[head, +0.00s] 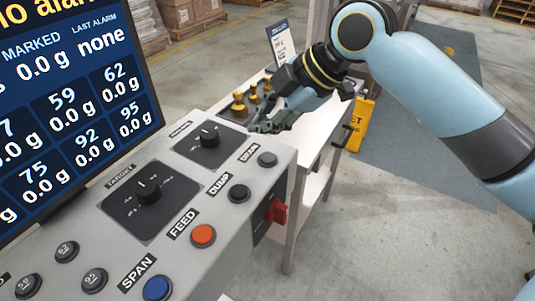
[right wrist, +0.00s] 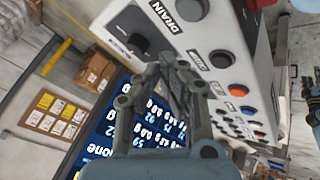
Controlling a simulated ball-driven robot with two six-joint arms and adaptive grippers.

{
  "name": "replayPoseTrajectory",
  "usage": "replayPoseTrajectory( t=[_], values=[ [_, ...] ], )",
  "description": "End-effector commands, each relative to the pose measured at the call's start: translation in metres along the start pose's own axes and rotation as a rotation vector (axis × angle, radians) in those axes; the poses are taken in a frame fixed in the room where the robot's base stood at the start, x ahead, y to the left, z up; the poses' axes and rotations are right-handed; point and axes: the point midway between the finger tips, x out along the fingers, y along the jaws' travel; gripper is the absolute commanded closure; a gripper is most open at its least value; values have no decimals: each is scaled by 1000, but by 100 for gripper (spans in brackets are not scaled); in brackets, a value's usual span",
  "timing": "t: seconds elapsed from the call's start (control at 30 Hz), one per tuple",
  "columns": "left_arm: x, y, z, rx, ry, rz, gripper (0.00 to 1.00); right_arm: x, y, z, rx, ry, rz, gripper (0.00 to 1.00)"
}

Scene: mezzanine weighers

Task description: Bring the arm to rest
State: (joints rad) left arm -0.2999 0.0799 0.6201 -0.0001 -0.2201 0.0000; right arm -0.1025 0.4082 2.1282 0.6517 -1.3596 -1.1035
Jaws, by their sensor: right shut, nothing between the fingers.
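My right gripper (head: 272,124) hangs just past the far end of the grey control panel (head: 230,183), close to the upper dial (head: 210,138). Its fingers are together and hold nothing. In the right wrist view the gripper (right wrist: 172,62) shows closed in front of the panel, with the DRAIN button (right wrist: 187,8) beyond it. My right arm (head: 440,90) reaches in from the right of the head view.
A screen (head: 75,100) stands behind the panel. Brass weights (head: 254,93) stand on a tray behind my gripper, near a small sign (head: 281,42). A red switch (head: 277,212) is on the panel's side.

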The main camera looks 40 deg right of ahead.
Motion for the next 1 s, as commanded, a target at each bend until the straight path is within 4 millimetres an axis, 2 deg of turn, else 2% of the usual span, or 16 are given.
replayPoseTrajectory(
  t=[0.37,0.47,0.67,0.8,1.0],
  values=[
    [0,0,0,0,0,0,38,0,0,0,1,0,0,100],
    [0,0,0,0,0,0,38,0,-9,1,41,-14,-6,100],
    [0,0,0,0,0,0,38,-6,-72,15,386,-149,-16,100],
    [0,0,0,0,0,0,38,-21,-113,28,663,-264,19,100],
    [0,0,0,0,-1,0,38,-49,-156,44,997,-402,103,100]
  ],
)
